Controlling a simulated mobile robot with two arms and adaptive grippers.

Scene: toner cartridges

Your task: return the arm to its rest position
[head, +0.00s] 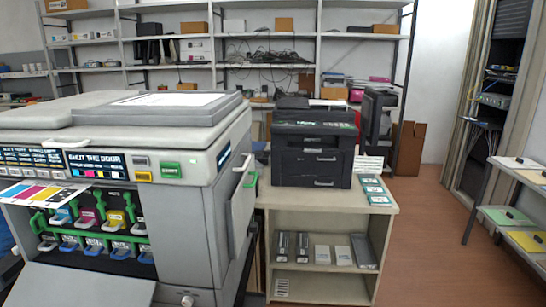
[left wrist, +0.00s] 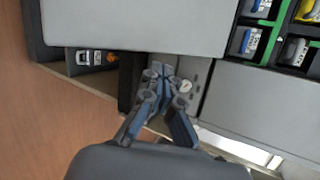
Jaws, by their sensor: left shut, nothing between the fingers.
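My left gripper (left wrist: 160,75) shows in the left wrist view, its dark fingertips together and nothing held between them. It is in front of the grey copier's side or lower body, close to a small grey panel with a round fitting (left wrist: 186,86). I cannot tell whether it touches. No arm or gripper of mine shows in the head view, and my right gripper is in neither view. The large copier (head: 190,235) stands at the left of the head view. Its front bay is open, showing toner cartridges (head: 115,219) in green-framed slots.
A low shelf unit (head: 325,204) right of the copier carries a black printer (head: 313,150). Its lower shelves hold several small boxes. Metal racks (head: 267,66) line the back wall. A side table with coloured trays (head: 503,217) stands far right. The brown floor (head: 430,235) between is clear.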

